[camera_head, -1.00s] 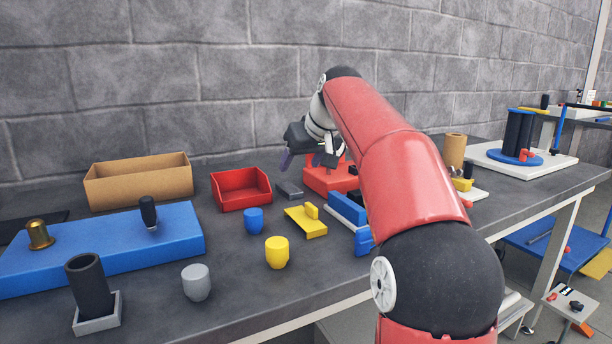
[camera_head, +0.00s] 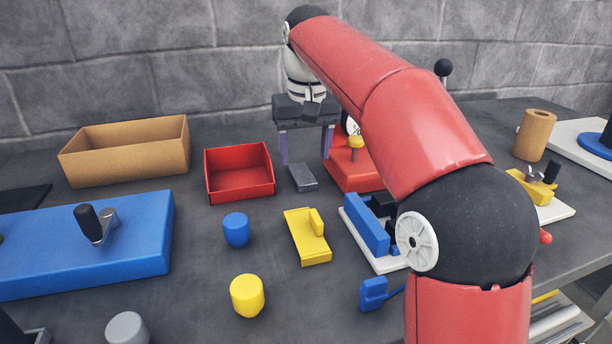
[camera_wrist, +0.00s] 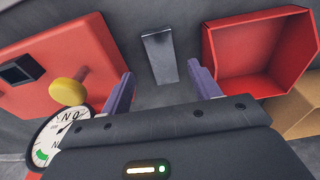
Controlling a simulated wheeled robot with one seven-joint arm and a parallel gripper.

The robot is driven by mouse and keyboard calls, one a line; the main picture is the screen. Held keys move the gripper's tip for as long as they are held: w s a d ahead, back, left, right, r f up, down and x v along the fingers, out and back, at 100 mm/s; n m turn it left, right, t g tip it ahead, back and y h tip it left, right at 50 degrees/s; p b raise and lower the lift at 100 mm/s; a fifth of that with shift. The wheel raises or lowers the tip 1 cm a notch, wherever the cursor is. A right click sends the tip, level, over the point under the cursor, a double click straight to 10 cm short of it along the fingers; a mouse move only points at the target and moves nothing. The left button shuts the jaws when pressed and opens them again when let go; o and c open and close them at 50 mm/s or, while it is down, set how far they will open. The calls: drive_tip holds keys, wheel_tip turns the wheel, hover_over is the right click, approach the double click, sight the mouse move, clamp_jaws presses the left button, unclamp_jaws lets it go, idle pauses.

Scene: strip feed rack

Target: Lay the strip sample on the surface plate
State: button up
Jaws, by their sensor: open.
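A small grey flat bar (camera_head: 302,178), which looks like the strip sample, lies on the bench between a red open bin and a red block. In the wrist view the bar (camera_wrist: 159,55) lies ahead, between the lines of the two fingers. My gripper (camera_head: 305,160) points down just behind and above the bar. Its purple fingers are open, with nothing between them in the wrist view (camera_wrist: 163,84). A thin dark flat plate (camera_head: 18,198) at the left edge may be the surface plate; it is partly out of view.
The red bin (camera_head: 238,172) and the red block (camera_head: 352,172) with a yellow knob and a dial flank the bar. A cardboard box (camera_head: 125,152) and a blue block (camera_head: 140,235) stand left. Yellow and blue pieces lie in front. My arm hides part of the right side.

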sight(301, 173)
drive_tip(key=f, duration=0.4)
drive_tip(key=shift+w+a+f+b, duration=0.1)
drive_tip(key=shift+w+a+b, duration=0.2)
drive_tip(key=shift+w+b, duration=0.1)
drive_tip(key=shift+c, duration=0.4)
drive_tip(key=c, duration=1.2)
clamp_jaws()
drive_tip(key=shift+r, duration=0.2)
